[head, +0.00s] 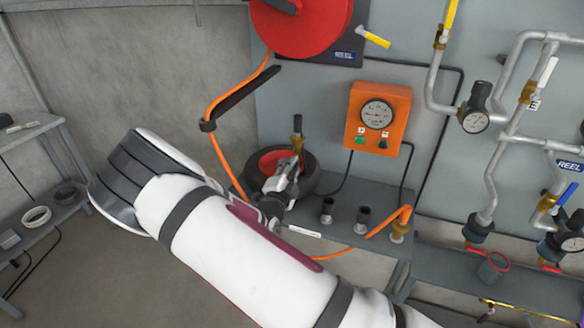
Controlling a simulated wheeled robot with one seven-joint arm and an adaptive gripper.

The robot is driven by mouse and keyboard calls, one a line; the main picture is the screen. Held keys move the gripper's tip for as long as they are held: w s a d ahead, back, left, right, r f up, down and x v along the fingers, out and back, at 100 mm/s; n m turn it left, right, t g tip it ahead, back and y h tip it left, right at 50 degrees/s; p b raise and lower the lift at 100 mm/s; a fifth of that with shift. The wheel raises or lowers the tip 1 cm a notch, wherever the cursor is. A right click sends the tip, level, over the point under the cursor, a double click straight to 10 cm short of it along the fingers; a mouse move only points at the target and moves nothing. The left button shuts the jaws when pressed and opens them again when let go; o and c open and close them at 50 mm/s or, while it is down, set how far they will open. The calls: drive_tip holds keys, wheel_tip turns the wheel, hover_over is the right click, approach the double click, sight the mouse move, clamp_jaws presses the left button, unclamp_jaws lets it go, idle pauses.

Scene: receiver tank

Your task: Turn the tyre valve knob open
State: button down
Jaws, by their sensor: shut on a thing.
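A black tyre (309,178) with a red hub (268,161) lies at the back of the grey bench. A slim upright valve, brass with a dark top (298,126), rises at the tyre, just beyond my gripper. My gripper (292,163) reaches over the tyre from the front, its fingers at the foot of this valve. It is shut on the tyre valve knob, which the fingers mostly hide. How far the knob is turned cannot be told.
An orange gauge box (379,117) hangs on the wall at the right. Dark cups (363,216) and an orange hose end (398,221) stand on the bench. A red hose reel (302,22) hangs above, its orange hose running down left. Pipes with gauges (475,121) fill the right.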

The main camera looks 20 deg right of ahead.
drive_tip(key=shift+n, duration=0.8)
drive_tip(key=c, duration=1.6)
unclamp_jaws()
drive_tip(key=v, duration=1.2)
